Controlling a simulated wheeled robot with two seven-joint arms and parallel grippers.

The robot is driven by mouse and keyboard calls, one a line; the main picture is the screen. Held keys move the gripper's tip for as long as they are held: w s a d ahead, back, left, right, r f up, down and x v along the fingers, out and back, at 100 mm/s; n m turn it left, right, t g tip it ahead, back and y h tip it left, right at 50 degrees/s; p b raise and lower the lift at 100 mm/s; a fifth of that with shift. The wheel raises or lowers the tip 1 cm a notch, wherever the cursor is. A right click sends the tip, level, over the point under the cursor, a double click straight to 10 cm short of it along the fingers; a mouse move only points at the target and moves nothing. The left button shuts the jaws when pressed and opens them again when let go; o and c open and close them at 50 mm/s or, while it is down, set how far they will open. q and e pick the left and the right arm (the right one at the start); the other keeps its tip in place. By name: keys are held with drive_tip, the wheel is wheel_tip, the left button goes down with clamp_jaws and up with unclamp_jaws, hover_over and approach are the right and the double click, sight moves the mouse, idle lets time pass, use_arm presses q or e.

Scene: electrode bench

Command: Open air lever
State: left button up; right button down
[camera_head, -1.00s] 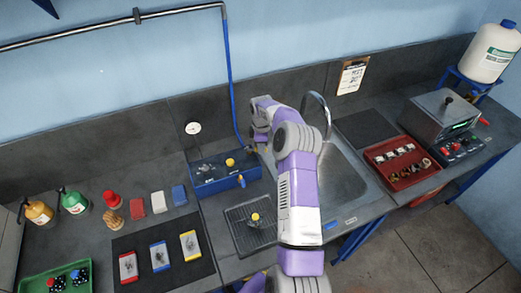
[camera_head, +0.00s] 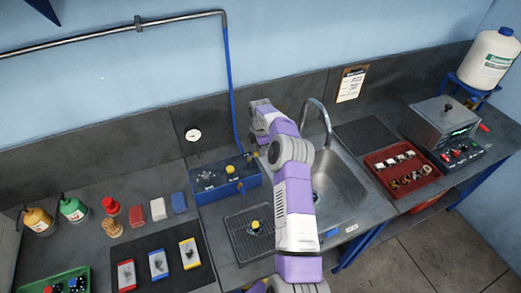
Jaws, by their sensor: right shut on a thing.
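The blue box (camera_head: 225,188) stands on the bench left of the sink, with a yellow knob (camera_head: 230,169) on top. A blue air pipe (camera_head: 233,110) comes down the wall to the box's back right corner. A small brass-coloured fitting (camera_head: 251,157) shows there; the air lever is too small and covered to make out clearly. My right gripper (camera_head: 256,148) is at this corner, mostly hidden by its own wrist, and is shut on what seems to be the air lever. My left gripper is not in view.
A metal sink (camera_head: 340,185) with a curved tap (camera_head: 327,118) lies right of my right arm. A black grid tray (camera_head: 240,244) with a yellow-topped piece is in front of the box. A round gauge (camera_head: 193,134) is on the back panel. Coloured blocks and bottles stand left.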

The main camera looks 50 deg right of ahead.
drive_tip(key=shift+d+r, duration=0.1)
drive_tip(key=c, duration=1)
unclamp_jaws()
drive_tip(key=shift+c, duration=0.2)
wheel_tip(320, 180, up, 8)
drive_tip(key=shift+f, duration=0.25)
drive_tip(key=shift+f, duration=0.1)
